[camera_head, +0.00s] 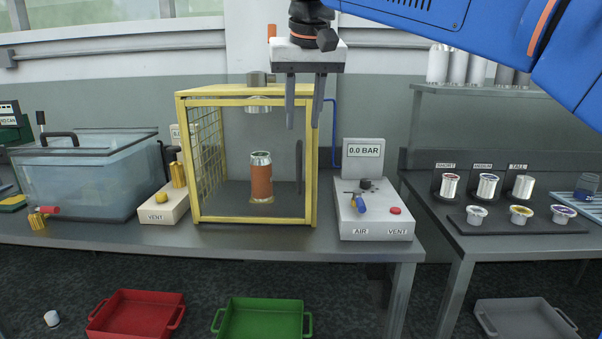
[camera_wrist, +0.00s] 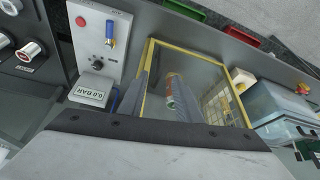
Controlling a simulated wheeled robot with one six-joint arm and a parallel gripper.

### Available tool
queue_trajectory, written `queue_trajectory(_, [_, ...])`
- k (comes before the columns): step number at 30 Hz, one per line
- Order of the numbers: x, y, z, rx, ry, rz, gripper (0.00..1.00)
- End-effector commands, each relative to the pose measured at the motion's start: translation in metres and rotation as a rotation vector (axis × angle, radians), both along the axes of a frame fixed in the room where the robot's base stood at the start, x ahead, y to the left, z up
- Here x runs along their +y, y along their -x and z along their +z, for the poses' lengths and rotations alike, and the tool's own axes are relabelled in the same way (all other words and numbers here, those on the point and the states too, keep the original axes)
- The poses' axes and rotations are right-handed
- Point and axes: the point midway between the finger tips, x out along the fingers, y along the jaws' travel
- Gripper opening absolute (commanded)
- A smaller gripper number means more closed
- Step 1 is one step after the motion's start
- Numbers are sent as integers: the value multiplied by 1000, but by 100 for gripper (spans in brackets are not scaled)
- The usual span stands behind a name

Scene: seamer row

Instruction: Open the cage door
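The cage (camera_head: 182,140) is a yellow-framed box on the bench, with mesh on its left side. Its front door (camera_head: 250,219) has a yellow frame and a see-through panel, and looks closed. A dark upright handle (camera_head: 299,172) shows near the door's right edge. An orange-labelled can (camera_head: 261,180) stands inside, and it also shows in the wrist view (camera_wrist: 175,92). My gripper (camera_head: 303,126) points down with its fingers apart and nothing between them. It appears above the handle, near the cage's upper right; its exact distance from the door is unclear.
Right of the cage stands a control box (camera_head: 375,218) with a blue lever, a red button and a 0.0 BAR display (camera_head: 364,151). Left are a vent block (camera_head: 163,205) and a clear water tank (camera_head: 85,180). Red (camera_head: 136,315) and green (camera_head: 262,318) trays lie on the floor.

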Motion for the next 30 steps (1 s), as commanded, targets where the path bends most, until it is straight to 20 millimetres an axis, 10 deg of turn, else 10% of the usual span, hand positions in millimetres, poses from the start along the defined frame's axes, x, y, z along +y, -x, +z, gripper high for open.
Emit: queue_trajectory(30, [9, -58, -143, 1, 0, 0, 31])
